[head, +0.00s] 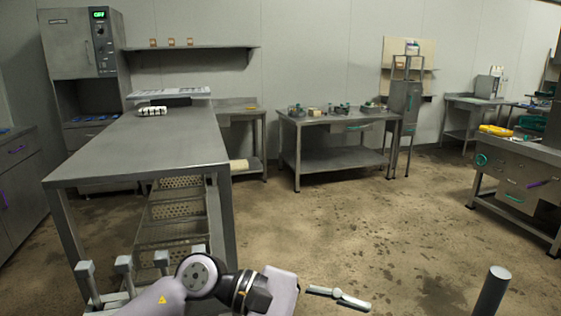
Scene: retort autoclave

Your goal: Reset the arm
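Part of one of my arms shows at the bottom of the head view, with a pale link, a round grey joint cap and a dark banded joint. It is bent low in front of the steel table (140,150).
Several grey block-topped posts (123,265) stand close to the arm at bottom left. Perforated shelves (175,210) sit under the table. A dark post (490,292) rises at bottom right. A drawer bench (515,180) stands right. The middle floor (370,220) is clear.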

